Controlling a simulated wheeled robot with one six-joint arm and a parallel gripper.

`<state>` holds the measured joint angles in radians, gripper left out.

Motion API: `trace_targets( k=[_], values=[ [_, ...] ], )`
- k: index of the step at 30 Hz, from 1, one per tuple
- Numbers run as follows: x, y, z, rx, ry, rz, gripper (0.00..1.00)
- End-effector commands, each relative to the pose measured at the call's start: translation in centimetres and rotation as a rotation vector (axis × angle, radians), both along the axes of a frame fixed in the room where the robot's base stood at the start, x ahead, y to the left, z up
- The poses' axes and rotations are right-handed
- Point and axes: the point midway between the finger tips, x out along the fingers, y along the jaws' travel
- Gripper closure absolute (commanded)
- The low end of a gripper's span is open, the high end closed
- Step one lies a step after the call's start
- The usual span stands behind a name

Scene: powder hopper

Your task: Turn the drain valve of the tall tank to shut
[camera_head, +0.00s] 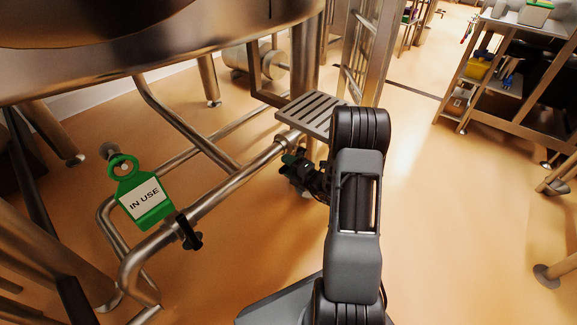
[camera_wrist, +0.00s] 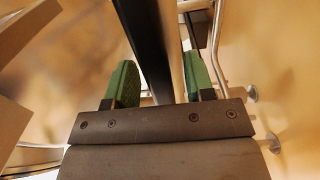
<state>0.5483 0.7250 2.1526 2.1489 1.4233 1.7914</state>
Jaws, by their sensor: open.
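A large steel tank (camera_head: 170,60) fills the upper left of the head view. A steel pipe (camera_head: 235,185) runs below it, with a black valve handle (camera_head: 188,232) on its lower part. A green tag reading "IN USE" (camera_head: 145,200) hangs beside that handle. My gripper (camera_head: 289,159) is close to the upper right part of the pipe, well apart from that handle. In the wrist view my gripper (camera_wrist: 160,85) is open, with green fingertips either side of a dark bar (camera_wrist: 146,45). I cannot tell what the bar is or whether it touches.
A slatted metal step (camera_head: 311,112) stands just behind my gripper, next to a ladder-like frame (camera_head: 365,55). More pipes and tank legs crowd the left. A bench with shelves (camera_head: 505,85) stands at the upper right. The floor (camera_head: 450,220) right of my arm is clear.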

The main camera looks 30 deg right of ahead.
Motion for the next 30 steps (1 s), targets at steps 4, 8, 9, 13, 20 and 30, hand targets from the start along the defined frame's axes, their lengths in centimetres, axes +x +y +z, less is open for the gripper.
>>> trace_targets(
  k=[4, 8, 9, 13, 20, 30],
  values=[
    [-0.01, -0.02, 0.01, -0.001, 0.000, 0.000, 0.54],
    [-0.02, -0.02, 0.01, -0.001, 0.000, 0.000, 0.66],
    [-0.02, -0.02, 0.00, -0.001, 0.000, 0.000, 0.70],
    [-0.03, -0.03, 0.00, -0.001, 0.000, 0.000, 0.83],
    [-0.04, -0.03, -0.01, -0.001, 0.000, 0.000, 1.00],
    [0.59, 0.37, 0.26, 0.010, 0.005, 0.009, 1.00]
  ],
)
